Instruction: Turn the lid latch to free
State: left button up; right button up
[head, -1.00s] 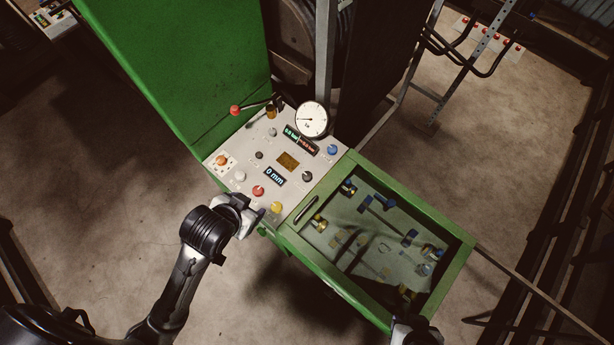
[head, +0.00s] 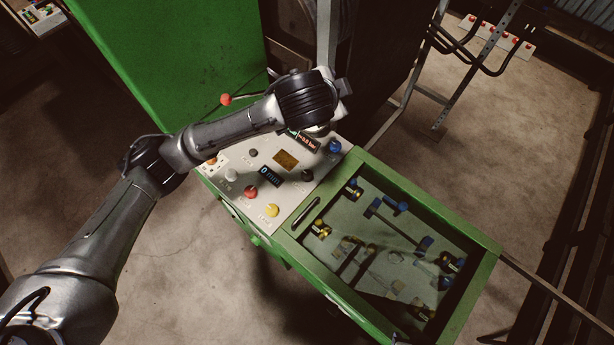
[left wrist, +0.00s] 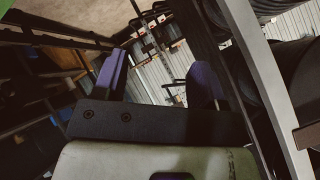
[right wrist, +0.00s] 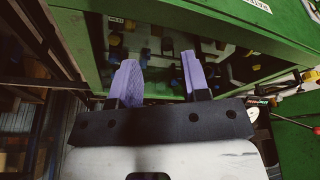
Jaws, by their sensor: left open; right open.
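The green-framed lid (head: 474,285) with its clear pane lies closed beside the grey control panel (head: 290,190). A dark handle (head: 305,212) is on the frame's left side. I cannot tell which part is the lid latch. My left gripper (left wrist: 160,62) is open with nothing between its purple fingers. In the head view its pale body (head: 343,90) is above the panel's far corner and its fingertips are hidden. My right gripper (right wrist: 158,68) is open and empty, with the green frame and the fittings beyond its fingers. It is almost wholly below the head view.
A yellow knob (head: 272,210), a red knob (head: 251,192), a black knob (head: 307,175) and a blue knob (head: 333,146) stand up from the panel. A red-tipped lever (head: 226,99) is behind it. A tall green cabinet (head: 170,60) rises behind.

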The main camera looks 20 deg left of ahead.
pick_arm(q)
jog(key=w+a+f+n+g+y, duration=0.1)
jog(key=a+f+n+g+y, duration=0.3)
jog(key=f, duration=0.9)
pick_arm(e)
jog(key=shift+d+f, duration=0.1)
jog(key=shift+f, duration=0.3)
pick_arm(q)
jog(key=n+g+h, duration=0.4)
jog(key=n+g, duration=0.2)
jog(key=n, duration=0.2)
send_over(307, 174)
notch_tip(307, 174, down, 8)
jog(key=r, duration=0.1)
notch_tip(307, 174, down, 12)
jog(key=shift+f, duration=0.2)
pick_arm(e)
jog(key=shift+f, duration=0.1)
pick_arm(q)
jog(key=shift+f, duration=0.95)
